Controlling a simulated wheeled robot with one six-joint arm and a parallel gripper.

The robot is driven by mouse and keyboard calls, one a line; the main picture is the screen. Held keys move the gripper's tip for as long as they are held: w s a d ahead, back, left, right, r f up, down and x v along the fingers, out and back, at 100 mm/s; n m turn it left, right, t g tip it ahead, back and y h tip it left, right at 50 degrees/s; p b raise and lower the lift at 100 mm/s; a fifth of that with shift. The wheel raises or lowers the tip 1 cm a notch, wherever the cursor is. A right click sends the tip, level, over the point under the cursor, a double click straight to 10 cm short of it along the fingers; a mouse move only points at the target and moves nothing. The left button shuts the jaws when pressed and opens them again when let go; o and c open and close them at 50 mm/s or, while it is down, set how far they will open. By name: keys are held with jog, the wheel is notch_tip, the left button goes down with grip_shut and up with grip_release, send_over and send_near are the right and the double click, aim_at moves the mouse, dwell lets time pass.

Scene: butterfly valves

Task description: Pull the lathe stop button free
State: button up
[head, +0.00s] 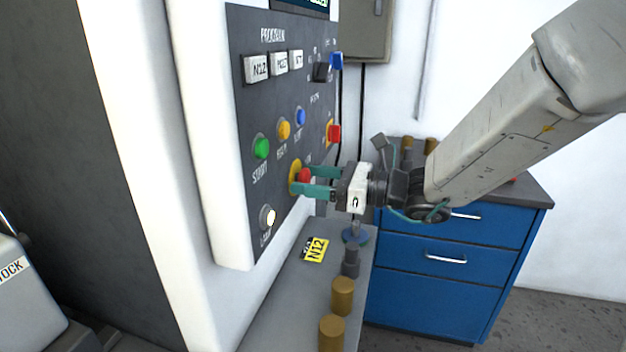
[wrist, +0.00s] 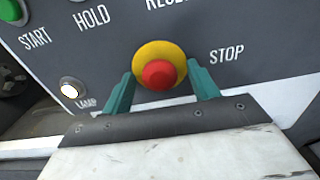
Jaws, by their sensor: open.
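The stop button is a red knob (wrist: 158,74) on a yellow round base (wrist: 160,52), set in the dark lathe panel (head: 268,215) beside the word STOP. In the head view the red knob (head: 304,175) shows low on the panel's right part. My gripper (wrist: 160,92) has two teal fingers, open, one on each side of the red knob. In the wrist view small gaps seem to show between fingers and knob; whether they touch is unclear. In the head view my gripper (head: 312,182) reaches the panel from the right, its fingers partly hiding the button.
A second red knob (head: 334,133) sits higher on the panel. Green (head: 261,148), yellow (head: 284,130) and blue (head: 300,116) buttons and a lit lamp (head: 267,217) are nearby. A grey ledge (head: 285,300) below bears a yellow N12 tag (head: 316,250) and brown cylinders (head: 342,296).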

grip_shut()
jog(key=shift+s+d, duration=0.2)
jog(key=shift+d, duration=0.2)
grip_release()
jog(key=shift+d, duration=0.1)
jog(key=v, duration=0.7)
jog(key=shift+s+d, duration=0.15)
jog(key=shift+d, duration=0.2)
